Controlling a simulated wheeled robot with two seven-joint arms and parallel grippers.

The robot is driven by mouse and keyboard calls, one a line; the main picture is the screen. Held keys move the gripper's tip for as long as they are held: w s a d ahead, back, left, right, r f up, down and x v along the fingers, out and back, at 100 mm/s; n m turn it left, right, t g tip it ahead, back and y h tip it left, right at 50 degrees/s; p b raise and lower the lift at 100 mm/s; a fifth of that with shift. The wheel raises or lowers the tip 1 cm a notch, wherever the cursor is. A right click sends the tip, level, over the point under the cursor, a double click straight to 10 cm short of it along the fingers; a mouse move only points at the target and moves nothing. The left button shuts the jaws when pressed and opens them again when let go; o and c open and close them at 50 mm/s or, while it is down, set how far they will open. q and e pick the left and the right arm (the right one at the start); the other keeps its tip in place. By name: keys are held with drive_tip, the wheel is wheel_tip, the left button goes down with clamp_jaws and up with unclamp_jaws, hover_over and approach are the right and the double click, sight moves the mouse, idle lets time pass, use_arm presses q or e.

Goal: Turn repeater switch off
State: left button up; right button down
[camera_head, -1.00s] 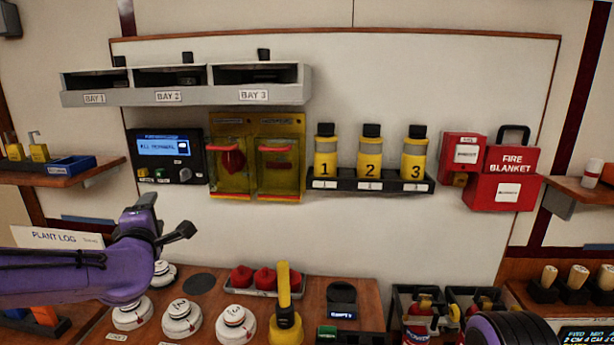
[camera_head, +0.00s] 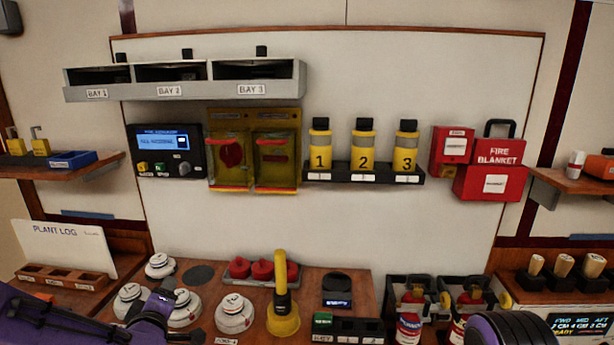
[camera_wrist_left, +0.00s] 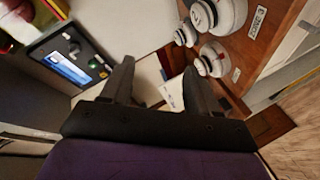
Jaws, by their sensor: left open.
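The repeater panel (camera_head: 163,150) is a black box with a lit blue screen, mounted on the white board at the left. Its grey round knob (camera_head: 183,169) sits at the lower right, beside green and yellow buttons; the knob's setting is too small to read. In the left wrist view the panel (camera_wrist_left: 50,49) is at the upper left, with its knob (camera_wrist_left: 73,47), apart from my fingers. My left gripper (camera_wrist_left: 158,88) is open and empty. In the head view it is low at the left, over the white detectors, its fingertips hard to make out.
Yellow covered boxes (camera_head: 254,160) hang right beside the panel, and a shelf with bays (camera_head: 190,92) juts out above it. White detectors (camera_head: 235,312) and a yellow-handled tool (camera_head: 281,300) stand on the bench below. The board between panel and bench is clear.

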use_arm(q)
drive_tip(key=s+f+m+g, duration=0.1)
drive_tip(key=s+f, duration=0.2)
drive_tip(key=f, duration=0.3)
drive_tip(key=s+f+m+g, duration=0.2)
drive_tip(key=s+f, duration=0.1)
drive_tip(key=f, duration=0.4)
drive_tip(key=s+f+m+g+b, duration=0.1)
drive_tip(key=s+f+g, duration=0.3)
drive_tip(key=s+f, duration=0.7)
drive_tip(key=s+f+m+g+h+b, duration=0.1)
drive_tip(key=s+f+m+g, duration=0.2)
drive_tip(key=s+f, duration=0.8)
drive_tip(key=s+g, duration=0.1)
drive_tip(key=s, duration=0.6)
drive_tip(key=shift+d+f+m, duration=0.35)
drive_tip(key=shift+d+m, duration=0.05)
